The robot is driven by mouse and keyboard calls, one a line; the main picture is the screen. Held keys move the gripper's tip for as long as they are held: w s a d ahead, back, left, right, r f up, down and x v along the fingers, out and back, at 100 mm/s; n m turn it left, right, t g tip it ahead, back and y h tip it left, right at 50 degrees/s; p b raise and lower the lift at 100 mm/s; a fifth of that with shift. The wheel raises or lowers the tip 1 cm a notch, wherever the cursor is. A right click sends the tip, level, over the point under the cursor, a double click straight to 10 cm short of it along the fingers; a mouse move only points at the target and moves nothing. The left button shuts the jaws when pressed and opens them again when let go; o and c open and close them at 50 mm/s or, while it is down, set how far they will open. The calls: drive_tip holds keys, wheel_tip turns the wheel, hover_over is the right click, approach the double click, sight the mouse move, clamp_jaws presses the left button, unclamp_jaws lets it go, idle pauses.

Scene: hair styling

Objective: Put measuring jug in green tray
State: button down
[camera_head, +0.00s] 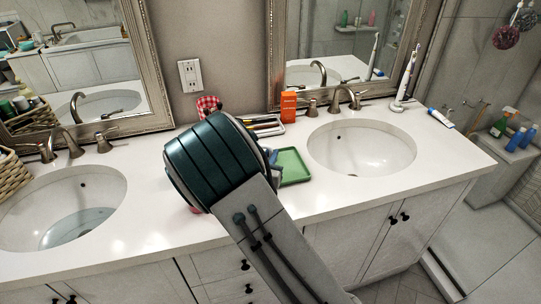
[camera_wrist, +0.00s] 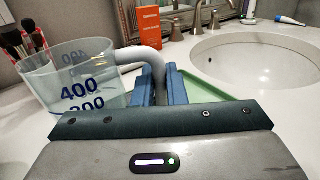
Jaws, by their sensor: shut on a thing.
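The measuring jug (camera_wrist: 85,75) is clear with blue numbers and a pale grey handle. It shows at the left of the wrist view. My gripper (camera_wrist: 158,80) has its blue fingers shut on the jug's handle. The jug looks about upright; I cannot tell whether its base touches the counter. The green tray (camera_head: 293,166) lies on the counter just left of the right sink. In the wrist view the green tray (camera_wrist: 205,90) shows just right of and behind my fingers. In the head view my arm hides the jug and most of my gripper.
An orange box (camera_head: 288,105) stands behind the tray. A holder with brushes (camera_head: 264,125) is to its left. The right sink (camera_head: 362,148) is close to the tray, and the left sink (camera_head: 62,205) is farther off. Mirrors stand along the back wall.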

drive_tip(key=shift+f, duration=0.1)
drive_tip(key=c, duration=1.5)
unclamp_jaws()
